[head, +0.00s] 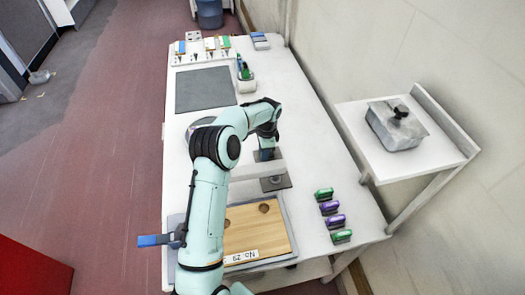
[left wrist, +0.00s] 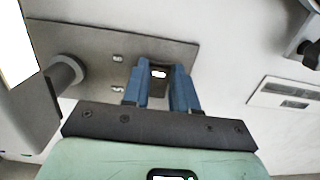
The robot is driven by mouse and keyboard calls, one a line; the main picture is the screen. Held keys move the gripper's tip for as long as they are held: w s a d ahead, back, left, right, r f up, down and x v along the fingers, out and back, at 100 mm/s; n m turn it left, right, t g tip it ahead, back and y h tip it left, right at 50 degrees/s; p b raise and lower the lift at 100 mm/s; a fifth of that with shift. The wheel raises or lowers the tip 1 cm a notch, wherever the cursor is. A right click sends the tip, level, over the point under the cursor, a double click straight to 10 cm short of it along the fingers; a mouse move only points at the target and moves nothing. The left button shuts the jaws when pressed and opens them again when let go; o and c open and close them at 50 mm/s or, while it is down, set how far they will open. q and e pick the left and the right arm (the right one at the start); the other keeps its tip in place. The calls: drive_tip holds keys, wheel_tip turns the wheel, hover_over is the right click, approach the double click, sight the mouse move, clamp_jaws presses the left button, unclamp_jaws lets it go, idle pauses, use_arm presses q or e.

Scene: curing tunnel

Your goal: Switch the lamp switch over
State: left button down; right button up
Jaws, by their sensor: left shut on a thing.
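My left gripper (head: 266,154) reaches down at the middle of the white table, beside a low white housing (head: 258,172) with dark plates at its sides. In the left wrist view its two blue fingers (left wrist: 160,88) are closed around a small dark piece with a pale spot, which I take as the lamp switch (left wrist: 158,84). The piece stands out by a flat grey plate (left wrist: 100,55) with small slots. The fingers hide most of the switch, so I cannot tell which way it is set. My right gripper is not in view.
A wooden board (head: 262,228) lies in a tray at the near end. Several green and purple pieces (head: 331,207) line the right edge. A dark mat (head: 204,89) lies toward the back. A side shelf (head: 437,155) holds a grey lidded box (head: 396,126).

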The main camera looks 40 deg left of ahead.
use_arm(q)
drive_tip(key=shift+w+d+g+y, duration=0.15)
drive_tip(key=shift+w+g+y, duration=0.3)
drive_tip(key=shift+g, duration=0.35)
drive_tip(key=shift+r, duration=0.1)
drive_tip(key=shift+s+r, duration=0.1)
drive_tip(key=shift+s, duration=0.2)
drive_tip(key=c, duration=0.9)
unclamp_jaws()
drive_tip(key=shift+w, duration=0.1)
drive_tip(key=v, duration=1.3)
drive_tip(key=shift+d+r, duration=0.1)
drive_tip(key=shift+r, duration=0.05)
